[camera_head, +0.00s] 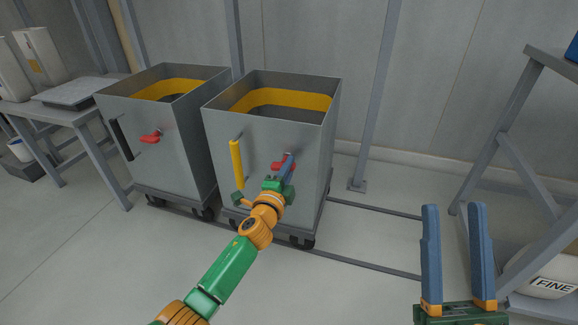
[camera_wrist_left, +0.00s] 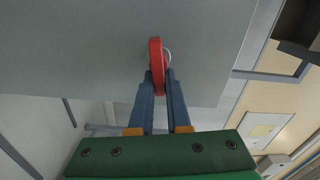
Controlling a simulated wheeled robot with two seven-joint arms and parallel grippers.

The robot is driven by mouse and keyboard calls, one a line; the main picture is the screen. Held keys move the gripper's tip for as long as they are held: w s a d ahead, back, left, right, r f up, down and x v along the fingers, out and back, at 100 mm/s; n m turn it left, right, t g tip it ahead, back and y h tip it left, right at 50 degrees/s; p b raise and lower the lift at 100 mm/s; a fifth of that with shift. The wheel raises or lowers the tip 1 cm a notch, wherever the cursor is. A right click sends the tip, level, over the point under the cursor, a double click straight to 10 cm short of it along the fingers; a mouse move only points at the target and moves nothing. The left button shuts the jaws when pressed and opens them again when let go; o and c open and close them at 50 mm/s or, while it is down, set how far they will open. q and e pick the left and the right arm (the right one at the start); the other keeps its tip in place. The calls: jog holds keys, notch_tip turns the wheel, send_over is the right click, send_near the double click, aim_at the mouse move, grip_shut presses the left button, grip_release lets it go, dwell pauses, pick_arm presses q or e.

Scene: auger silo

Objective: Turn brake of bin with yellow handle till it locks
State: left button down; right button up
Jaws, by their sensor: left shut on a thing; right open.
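The bin with the yellow handle (camera_head: 237,164) is the right one of two grey wheeled bins (camera_head: 305,135). Its red brake lever (camera_head: 279,165) sits on the front face, right of the yellow handle. My left gripper (camera_head: 289,165) is at this lever and partly hides it. In the left wrist view, the left gripper (camera_wrist_left: 161,83) is shut on the red brake lever (camera_wrist_left: 155,58), with the blue fingers on either side of its lower end. My right gripper (camera_head: 456,212) is open and empty at the lower right, well away from the bins.
A second bin (camera_head: 160,165) with a black handle (camera_head: 121,139) and its own red lever (camera_head: 151,137) stands close on the left. A grey table (camera_head: 75,113) is at the far left. A metal frame (camera_head: 510,115) and a sack marked FINE (camera_head: 550,286) are at right. Floor between is clear.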

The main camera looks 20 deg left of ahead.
pick_arm(q)
jog(key=shift+a+f+m, duration=0.1)
jog(key=shift+f+m, duration=0.1)
jog(key=shift+m, duration=0.7)
pick_arm(e)
jog(key=shift+s, duration=0.1)
jog(key=shift+r, duration=0.15)
pick_arm(q)
jog(key=c, duration=1.2)
grip_release()
jog(key=o, duration=0.3)
jog(key=shift+a, duration=0.15)
pick_arm(e)
jog(key=shift+a+y, duration=0.1)
jog(key=shift+y, duration=0.2)
pick_arm(q)
jog(key=s+p, duration=0.3)
jog(key=s, duration=0.4)
pick_arm(e)
jog(key=w+f+g+h, duration=0.3)
jog(key=f+g, duration=0.2)
jog(key=f, duration=0.3)
jog(key=w+d+f+m+g+h, duration=0.1)
jog(key=w+f+g+h, duration=0.1)
jog(key=f+g, duration=0.3)
notch_tip(320, 180, down, 4)
jog(key=shift+w+d+f+m+h, duration=0.2)
jog(key=shift+w+f+m+h, duration=0.1)
jog(key=shift+w+h, duration=0.1)
jog(key=shift+r, duration=0.1)
